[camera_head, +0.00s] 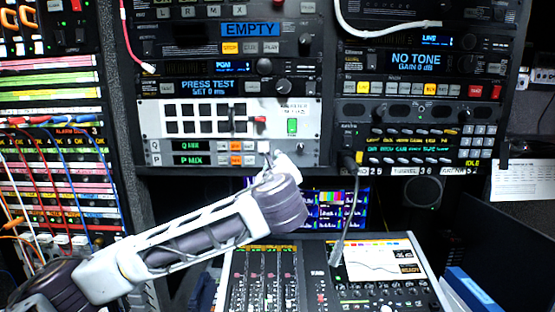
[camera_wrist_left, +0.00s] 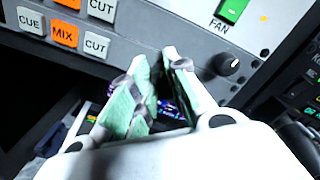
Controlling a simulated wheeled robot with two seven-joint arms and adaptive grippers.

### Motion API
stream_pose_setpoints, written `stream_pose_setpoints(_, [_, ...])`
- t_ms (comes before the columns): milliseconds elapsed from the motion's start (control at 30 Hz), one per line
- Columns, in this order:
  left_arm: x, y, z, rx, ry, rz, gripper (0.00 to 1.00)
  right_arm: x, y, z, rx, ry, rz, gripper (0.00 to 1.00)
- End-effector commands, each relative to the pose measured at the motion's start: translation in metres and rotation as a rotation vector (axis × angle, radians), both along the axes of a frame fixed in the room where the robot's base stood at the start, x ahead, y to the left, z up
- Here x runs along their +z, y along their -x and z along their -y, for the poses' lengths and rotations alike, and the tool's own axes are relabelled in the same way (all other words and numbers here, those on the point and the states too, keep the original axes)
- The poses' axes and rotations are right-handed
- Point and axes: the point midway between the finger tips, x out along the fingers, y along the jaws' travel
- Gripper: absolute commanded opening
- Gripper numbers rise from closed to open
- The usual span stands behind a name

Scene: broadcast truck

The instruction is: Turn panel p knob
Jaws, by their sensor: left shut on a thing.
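My left gripper (camera_head: 272,155) reaches up to the lower right part of the light grey panel, past the P MIX row (camera_head: 190,160). In the left wrist view its two green-padded fingers (camera_wrist_left: 167,66) are close together at the panel's lower edge, about level with the lower CUE, MIX and CUT buttons (camera_wrist_left: 64,34). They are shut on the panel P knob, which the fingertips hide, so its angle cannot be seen. Another dark knob (camera_wrist_left: 228,65) with a white mark shows apart from the fingers, to their right. My right gripper is not in view.
A green FAN switch (camera_head: 292,127) sits above the gripper. A microphone-like stalk (camera_head: 345,215) stands to the right, and a mixing console (camera_head: 330,285) lies below. Patch cables (camera_head: 60,165) hang at the left. Other rack units surround the panel closely.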

Motion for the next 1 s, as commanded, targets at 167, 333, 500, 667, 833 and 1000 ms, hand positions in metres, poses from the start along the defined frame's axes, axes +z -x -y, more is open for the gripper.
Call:
stream_pose_setpoints(167, [-0.0032, 0.0004, 0.0015, -0.003, -0.072, -0.007, 0.00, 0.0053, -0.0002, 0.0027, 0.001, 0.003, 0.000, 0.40])
stream_pose_setpoints(333, [-0.0038, 0.0004, 0.0015, -0.003, -0.099, -0.007, 0.00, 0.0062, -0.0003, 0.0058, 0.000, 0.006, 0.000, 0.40])
stream_pose_setpoints(500, [-0.0045, 0.0004, 0.0015, -0.003, -0.103, -0.007, 0.00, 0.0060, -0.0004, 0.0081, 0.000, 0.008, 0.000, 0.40])
stream_pose_setpoints(667, [-0.0048, 0.0004, 0.0016, -0.003, -0.102, -0.008, 0.00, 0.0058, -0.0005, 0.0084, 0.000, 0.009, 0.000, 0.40])
stream_pose_setpoints(833, [-0.0041, 0.0003, 0.0013, -0.003, -0.101, -0.007, 0.35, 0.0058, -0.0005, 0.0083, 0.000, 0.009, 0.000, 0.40])
stream_pose_setpoints(1000, [-0.0025, 0.0001, 0.0007, -0.002, -0.100, -0.004, 0.40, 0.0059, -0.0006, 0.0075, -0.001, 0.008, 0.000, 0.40])
